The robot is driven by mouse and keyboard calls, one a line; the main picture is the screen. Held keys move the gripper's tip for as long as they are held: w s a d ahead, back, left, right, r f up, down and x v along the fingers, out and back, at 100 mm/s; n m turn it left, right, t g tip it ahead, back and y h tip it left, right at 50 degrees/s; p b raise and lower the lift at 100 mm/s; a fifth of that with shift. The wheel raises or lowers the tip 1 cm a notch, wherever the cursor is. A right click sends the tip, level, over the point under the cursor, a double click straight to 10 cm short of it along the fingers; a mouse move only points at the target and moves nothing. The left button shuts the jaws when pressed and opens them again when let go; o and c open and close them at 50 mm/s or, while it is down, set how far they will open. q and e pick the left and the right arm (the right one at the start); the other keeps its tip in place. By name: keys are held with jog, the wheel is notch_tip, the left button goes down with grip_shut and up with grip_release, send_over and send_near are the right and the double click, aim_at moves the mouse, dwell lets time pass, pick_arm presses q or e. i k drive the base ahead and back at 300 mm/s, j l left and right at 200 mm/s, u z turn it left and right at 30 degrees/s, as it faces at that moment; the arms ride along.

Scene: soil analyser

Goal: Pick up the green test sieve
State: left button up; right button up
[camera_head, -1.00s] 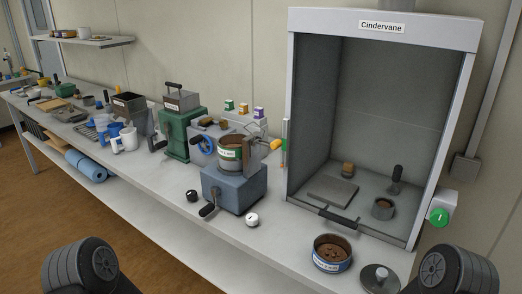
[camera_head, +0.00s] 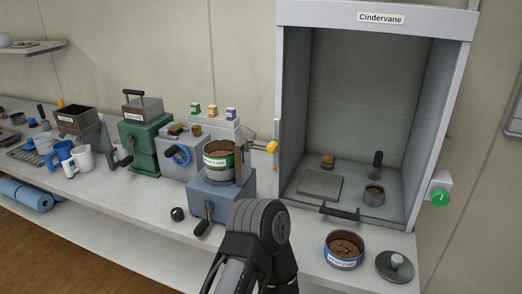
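The green test sieve (camera_head: 217,161) is a round pan with a green band, a white label and brown soil inside. It sits upright on top of the blue-grey cranked machine (camera_head: 222,196), left of the hood. A bracket with an orange-tipped handle (camera_head: 271,147) stands at its right side. One of my arms rises from the bottom centre, its dark round joint in front of the machine's lower right. I cannot tell which arm it is. Neither gripper's fingertips show, and no gripper touches the sieve.
A blue-banded sieve with soil (camera_head: 343,252) and a grey knobbed lid (camera_head: 395,265) lie at the bench's front right. The hood (camera_head: 425,120) stands behind them. A black knob (camera_head: 177,214) lies left of the machine's crank. A green machine (camera_head: 140,142) and mugs (camera_head: 83,157) stand further left.

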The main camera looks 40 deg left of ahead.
aim_at(218, 154)
jog(key=k+j+z, duration=0.15)
jog(key=j, duration=0.4)
jog(key=k+j+z, duration=0.2)
jog(key=j, duration=0.3)
jog(key=k+j+z, duration=0.15)
jog(key=k+j, duration=0.25)
jog(key=k+j+z, duration=0.15)
jog(key=k+j, duration=0.15)
jog(key=j, duration=0.25)
